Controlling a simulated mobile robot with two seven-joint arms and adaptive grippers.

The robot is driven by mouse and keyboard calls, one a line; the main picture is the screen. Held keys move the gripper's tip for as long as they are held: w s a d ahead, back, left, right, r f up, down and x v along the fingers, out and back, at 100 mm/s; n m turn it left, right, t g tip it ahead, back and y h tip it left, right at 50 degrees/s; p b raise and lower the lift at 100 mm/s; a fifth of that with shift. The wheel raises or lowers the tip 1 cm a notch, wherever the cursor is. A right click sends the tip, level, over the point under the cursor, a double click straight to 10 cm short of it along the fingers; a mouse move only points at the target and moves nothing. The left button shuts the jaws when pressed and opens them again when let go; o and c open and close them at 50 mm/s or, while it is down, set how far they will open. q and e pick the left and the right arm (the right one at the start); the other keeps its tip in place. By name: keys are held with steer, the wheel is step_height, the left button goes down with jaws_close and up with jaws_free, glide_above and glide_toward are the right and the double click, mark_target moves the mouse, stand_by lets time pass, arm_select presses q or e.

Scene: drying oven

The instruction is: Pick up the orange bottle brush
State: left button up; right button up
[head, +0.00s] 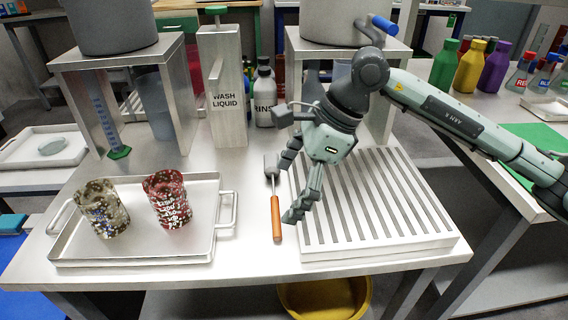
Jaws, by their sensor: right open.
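The orange bottle brush (276,218) lies on the white table between the metal tray and the ribbed drying rack. Its orange handle points toward the front edge and its grey head toward the back. My right gripper (289,188) is open and empty, just right of the brush at the rack's left edge. Its fingers spread toward the brush, one near the head and one near the handle. I cannot tell its exact height above the table. My left gripper is out of view.
A metal tray (130,255) with two speckled beakers, one brown (103,210) and one red (168,200), stands at left. The ribbed rack (400,243) is at right. A wash liquid dispenser (224,120) and a rinse bottle (263,97) stand behind. A yellow basin (325,300) sits below the table.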

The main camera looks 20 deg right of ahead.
mark_target(276, 214)
steer(key=shift+w+d+h, duration=0.15)
steer(key=shift+d+h, duration=0.25)
steer(key=shift+d, duration=0.5)
steer(key=shift+w+d+f, duration=0.1)
steer(key=shift+f, duration=0.2)
steer(key=p+x, duration=0.1)
steer(key=x, duration=0.6)
steer(key=shift+w, duration=0.2)
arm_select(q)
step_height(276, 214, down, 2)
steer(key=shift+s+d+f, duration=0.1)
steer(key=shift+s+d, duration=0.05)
arm_select(e)
steer(key=c, duration=1)
